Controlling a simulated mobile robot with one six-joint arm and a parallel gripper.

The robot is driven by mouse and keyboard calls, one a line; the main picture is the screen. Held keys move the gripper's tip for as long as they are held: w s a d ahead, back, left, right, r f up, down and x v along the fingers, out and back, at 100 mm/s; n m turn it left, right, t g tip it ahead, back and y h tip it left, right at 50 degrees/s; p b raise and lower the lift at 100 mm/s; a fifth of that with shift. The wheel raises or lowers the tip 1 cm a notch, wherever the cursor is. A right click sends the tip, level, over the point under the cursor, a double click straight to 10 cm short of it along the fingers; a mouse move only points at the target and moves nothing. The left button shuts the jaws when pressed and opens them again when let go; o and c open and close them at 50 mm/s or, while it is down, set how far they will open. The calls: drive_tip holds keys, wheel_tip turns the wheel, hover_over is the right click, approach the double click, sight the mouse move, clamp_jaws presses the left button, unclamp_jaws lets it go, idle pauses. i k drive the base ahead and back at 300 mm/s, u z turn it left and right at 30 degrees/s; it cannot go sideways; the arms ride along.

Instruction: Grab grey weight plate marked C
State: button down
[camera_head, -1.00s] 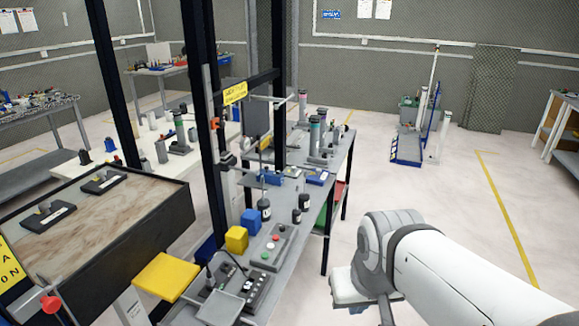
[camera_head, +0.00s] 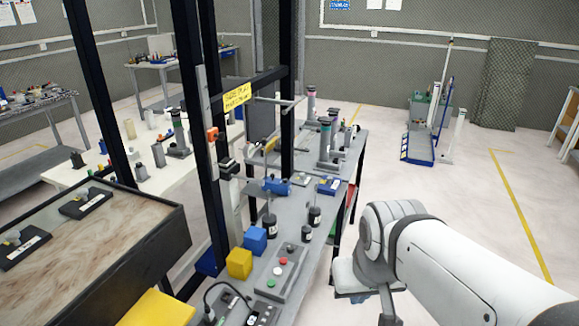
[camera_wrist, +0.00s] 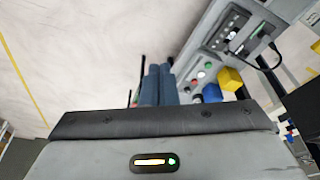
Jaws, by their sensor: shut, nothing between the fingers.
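I cannot make out a grey weight plate marked C in either view. Small dark cylindrical pieces with light labels (camera_head: 314,216) stand on the grey bench (camera_head: 338,183), but no letters are legible. My gripper shows in the wrist view as blue-grey fingers (camera_wrist: 158,84) held together and empty. Beyond them lie the pale floor and the bench edge. In the head view my white arm reaches in from the lower right, over the floor to the right of the bench. The fingers are not clear there.
On the bench are a blue cube (camera_head: 255,240), a yellow cube (camera_head: 239,263) and a button box (camera_head: 279,272). A black-posted frame with a yellow sign (camera_head: 236,97) rises at its left. A blue-based stand (camera_head: 420,148) is farther right. Floor between is clear.

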sight(302, 180)
drive_tip(key=z, duration=1.6)
drive_tip(key=i, duration=2.6)
drive_tip(key=u, duration=2.9)
drive_tip(key=i, duration=0.25)
drive_tip(key=u, duration=0.15)
